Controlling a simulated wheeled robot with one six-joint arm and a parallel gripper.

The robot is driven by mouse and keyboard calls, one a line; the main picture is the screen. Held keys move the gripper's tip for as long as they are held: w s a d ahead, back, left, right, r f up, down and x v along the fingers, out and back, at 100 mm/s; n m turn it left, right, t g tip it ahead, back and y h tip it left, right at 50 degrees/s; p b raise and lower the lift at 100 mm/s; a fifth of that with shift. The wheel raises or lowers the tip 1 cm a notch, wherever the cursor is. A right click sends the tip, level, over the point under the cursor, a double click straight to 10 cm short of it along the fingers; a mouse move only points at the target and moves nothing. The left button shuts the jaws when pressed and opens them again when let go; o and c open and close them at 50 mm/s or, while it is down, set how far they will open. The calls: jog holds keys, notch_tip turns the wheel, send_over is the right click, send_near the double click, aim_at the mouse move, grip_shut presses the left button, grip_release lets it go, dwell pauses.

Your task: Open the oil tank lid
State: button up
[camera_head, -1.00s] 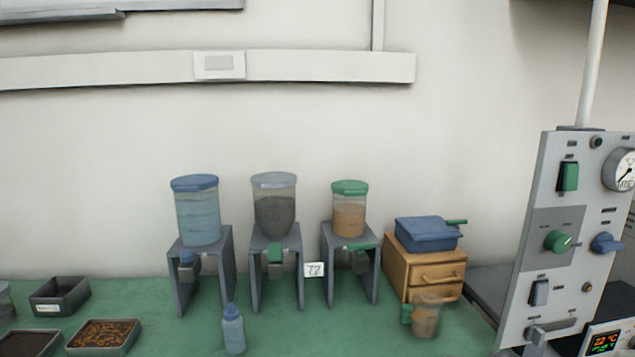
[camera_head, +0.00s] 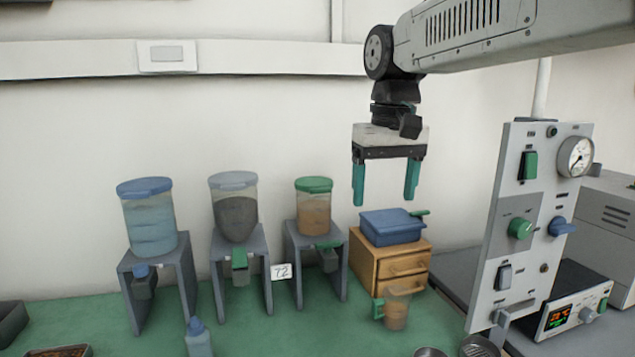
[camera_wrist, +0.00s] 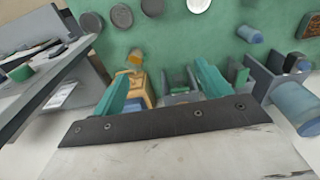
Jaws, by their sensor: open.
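My gripper (camera_head: 385,190) is open and empty, pointing down, and appears above the blue lidded box (camera_head: 390,228) in the head view. That box has a green handle (camera_head: 419,213) at its right and sits on a wooden drawer cabinet (camera_head: 364,263). Jars with a blue lid (camera_head: 144,187), a grey lid (camera_head: 233,180) and a green lid (camera_head: 314,185) stand on grey stands to the left. No thing is clearly labelled as the oil tank. In the wrist view my two teal fingers (camera_wrist: 162,85) are apart, with the cabinet (camera_wrist: 146,82) near the left one.
A measuring cup (camera_head: 396,309) stands before the cabinet. A tall control panel (camera_head: 507,200) with knobs and a gauge stands to the right, beside a display unit (camera_head: 560,318). A blue bottle (camera_head: 199,341) stands at the front. Green tabletop lies clear between bottle and cup.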

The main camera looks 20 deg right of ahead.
jog(key=w+a+r, duration=0.1)
jog(key=w+r, duration=0.2)
jog(key=w, duration=1.2)
send_over(320, 189)
notch_tip(320, 189, down, 2)
jog(key=shift+f+g, duration=0.2)
jog(key=shift+g, duration=0.2)
jog(key=shift+w+f, duration=0.15)
jog(key=shift+f, duration=3.7)
jog(key=c, duration=1.4)
